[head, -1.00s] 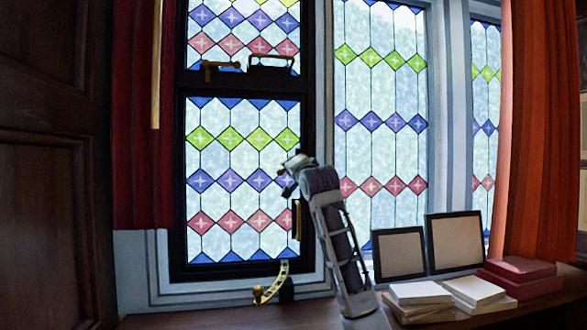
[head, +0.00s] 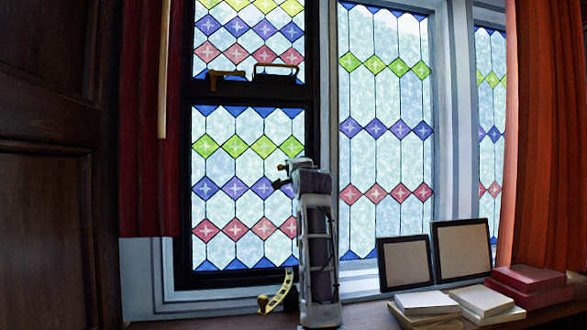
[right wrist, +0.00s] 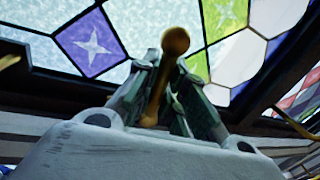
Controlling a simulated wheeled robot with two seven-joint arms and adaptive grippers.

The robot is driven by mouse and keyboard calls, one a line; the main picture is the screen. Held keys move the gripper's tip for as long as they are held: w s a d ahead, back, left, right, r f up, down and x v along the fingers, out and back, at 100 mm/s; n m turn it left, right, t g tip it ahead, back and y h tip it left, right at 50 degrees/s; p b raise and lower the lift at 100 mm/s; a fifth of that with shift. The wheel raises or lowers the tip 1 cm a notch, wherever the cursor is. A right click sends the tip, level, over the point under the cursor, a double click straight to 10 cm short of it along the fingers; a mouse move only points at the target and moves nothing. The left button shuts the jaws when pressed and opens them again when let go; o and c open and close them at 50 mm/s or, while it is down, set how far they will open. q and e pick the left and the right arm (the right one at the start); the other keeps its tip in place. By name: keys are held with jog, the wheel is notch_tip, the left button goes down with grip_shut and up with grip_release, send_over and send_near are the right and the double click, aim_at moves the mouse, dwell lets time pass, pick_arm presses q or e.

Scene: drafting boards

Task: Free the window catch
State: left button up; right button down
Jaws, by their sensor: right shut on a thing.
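My right gripper (head: 284,175) is in front of the right side of the lower stained-glass window sash (head: 235,165). In the right wrist view its two fingers (right wrist: 165,95) are shut on a brass catch lever (right wrist: 174,42) with a rounded end, which sticks out past the fingertips. In the head view my right arm and gripper cover most of this lever and the frame edge behind it. The lower sash sits within its black frame (head: 180,200). A curved brass stay with holes (head: 280,293) is at the bottom right of the frame. My left gripper is not in view.
A brass fitting (head: 222,75) and a handle (head: 276,70) are on the crossbar above. On the sill to the right are two dark picture frames (head: 463,249), pale books (head: 487,303) and red books (head: 528,284). Curtains hang at both sides.

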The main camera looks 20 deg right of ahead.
jog(key=shift+m, duration=0.5)
jog(key=c, duration=1.7)
grip_release()
jog(key=shift+r, duration=0.1)
jog(key=shift+c, duration=0.2)
jog(key=shift+s, duration=0.1)
jog(key=v, duration=1.1)
jog(key=shift+s+a, duration=0.2)
jog(key=shift+s, duration=0.15)
